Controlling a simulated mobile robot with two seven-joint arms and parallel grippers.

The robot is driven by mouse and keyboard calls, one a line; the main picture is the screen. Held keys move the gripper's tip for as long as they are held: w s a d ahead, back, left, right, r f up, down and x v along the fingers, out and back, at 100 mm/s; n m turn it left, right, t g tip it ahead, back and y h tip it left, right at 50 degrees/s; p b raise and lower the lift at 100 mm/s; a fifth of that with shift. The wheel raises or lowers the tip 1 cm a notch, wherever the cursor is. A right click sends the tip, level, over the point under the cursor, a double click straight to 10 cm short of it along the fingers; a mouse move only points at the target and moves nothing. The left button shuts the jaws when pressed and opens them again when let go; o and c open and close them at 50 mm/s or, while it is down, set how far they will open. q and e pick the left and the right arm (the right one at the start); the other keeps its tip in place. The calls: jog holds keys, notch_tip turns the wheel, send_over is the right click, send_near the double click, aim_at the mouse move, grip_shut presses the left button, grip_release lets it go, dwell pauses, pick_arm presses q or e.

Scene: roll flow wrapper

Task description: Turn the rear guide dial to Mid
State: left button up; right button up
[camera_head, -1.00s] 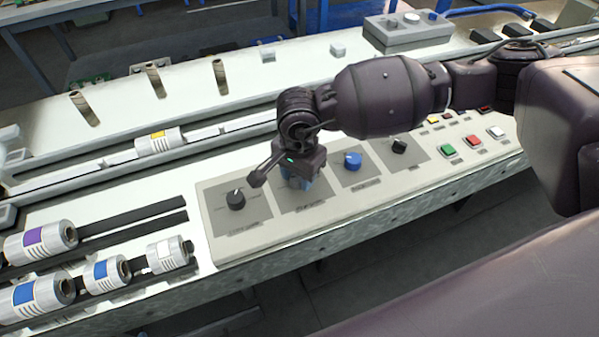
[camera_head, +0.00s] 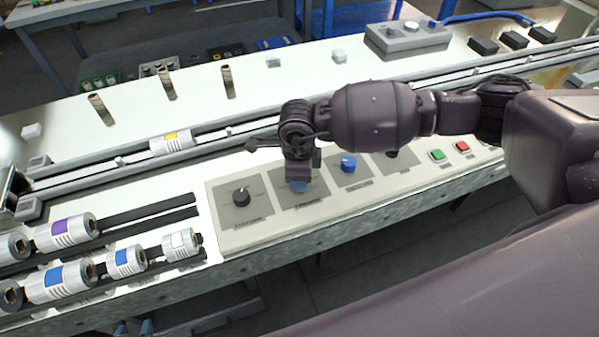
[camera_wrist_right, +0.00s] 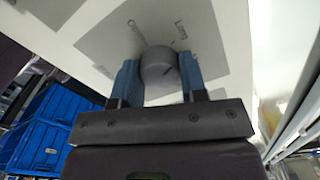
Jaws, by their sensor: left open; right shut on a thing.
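A row of dials stands on the pale control panel (camera_head: 232,236): a black dial (camera_head: 241,195) at the left, a blue dial (camera_head: 348,163) and a dark dial, partly covered by my arm, at the right. My right gripper (camera_head: 300,186), on the arm reaching in from the right, is low over the second grey square and hides the dial there. In the right wrist view its blue-padded fingers (camera_wrist_right: 159,80) are shut on a round grey dial (camera_wrist_right: 158,66). "Long" is legible beside it; another label is partly hidden. The panel captions are too small to read. I see no left gripper.
Green (camera_head: 437,155) and red (camera_head: 463,147) buttons sit at the panel's right. Several film rolls, one with a purple label (camera_head: 66,232), lie at the left. A grey box with knobs (camera_head: 405,40) stands at the back. A conveyor track runs behind the panel.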

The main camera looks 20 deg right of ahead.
jog(key=m+p, duration=0.2)
jog(key=m, duration=0.2)
jog(key=shift+r+m, duration=0.15)
jog(key=shift+m, duration=0.15)
pick_arm(q)
jog(key=shift+t, duration=0.3)
jog(key=r, duration=0.1)
jog(key=w+r, duration=0.1)
jog(key=r, duration=0.1)
jog(key=r+p, duration=0.1)
jog(key=r, duration=0.1)
jog(key=shift+w+r, duration=0.15)
jog(key=shift+w, duration=0.25)
pick_arm(e)
jog(key=m, duration=0.2)
jog(key=shift+m, duration=0.3)
pick_arm(q)
jog(key=shift+r+p, duration=0.6)
jog(key=shift+r, duration=0.05)
pick_arm(e)
jog(key=m, duration=0.3)
pick_arm(q)
jog(key=shift+s, duration=0.2)
pick_arm(e)
jog(key=shift+m, duration=0.3)
jog(key=o, duration=0.8)
pick_arm(q)
jog(key=shift+w, duration=0.15)
pick_arm(e)
jog(key=shift+o, duration=0.6)
